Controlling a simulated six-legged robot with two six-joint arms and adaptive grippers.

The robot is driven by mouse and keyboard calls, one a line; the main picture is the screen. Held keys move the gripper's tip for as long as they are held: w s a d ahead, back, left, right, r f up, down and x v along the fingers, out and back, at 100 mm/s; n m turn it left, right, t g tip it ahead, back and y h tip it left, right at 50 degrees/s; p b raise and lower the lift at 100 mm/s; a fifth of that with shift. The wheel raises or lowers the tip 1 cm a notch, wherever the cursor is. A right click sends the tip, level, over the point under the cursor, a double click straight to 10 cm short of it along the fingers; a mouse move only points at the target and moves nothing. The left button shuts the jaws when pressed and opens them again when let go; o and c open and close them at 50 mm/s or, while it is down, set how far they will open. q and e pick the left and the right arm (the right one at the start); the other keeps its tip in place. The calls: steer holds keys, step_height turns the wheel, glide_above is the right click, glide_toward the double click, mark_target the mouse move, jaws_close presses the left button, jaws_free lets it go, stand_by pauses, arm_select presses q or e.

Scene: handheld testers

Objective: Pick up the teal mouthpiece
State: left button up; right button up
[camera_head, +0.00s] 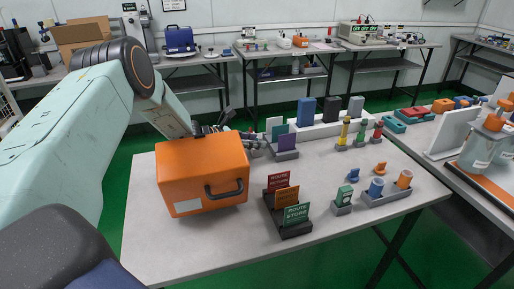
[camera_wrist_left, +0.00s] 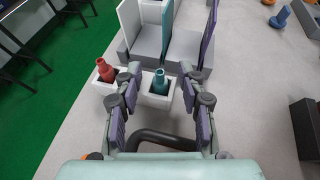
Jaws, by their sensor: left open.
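The teal mouthpiece (camera_wrist_left: 159,82) stands upright in a small white square holder (camera_wrist_left: 150,102) in the left wrist view. My left gripper (camera_wrist_left: 160,72) is open, with its fingers on either side of the mouthpiece and holder. I cannot tell whether either finger touches the holder. In the head view, my left gripper (camera_head: 252,143) is partly hidden behind the orange case (camera_head: 200,175), and I cannot make out the teal mouthpiece there. My right gripper is not in view.
A red mouthpiece (camera_wrist_left: 104,70) stands in another holder left of the teal one. A rack (camera_wrist_left: 185,55) of upright panels stands just beyond. A black sign stand (camera_head: 290,222) and a grey holder with blue and orange parts (camera_head: 390,195) are on the table.

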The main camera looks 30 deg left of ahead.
arm_select(q)
steer(key=shift+s+r, duration=0.1)
steer(key=shift+c, duration=0.2)
steer(key=shift+c, duration=0.6)
steer(key=c, duration=0.6)
steer(key=shift+r, duration=0.1)
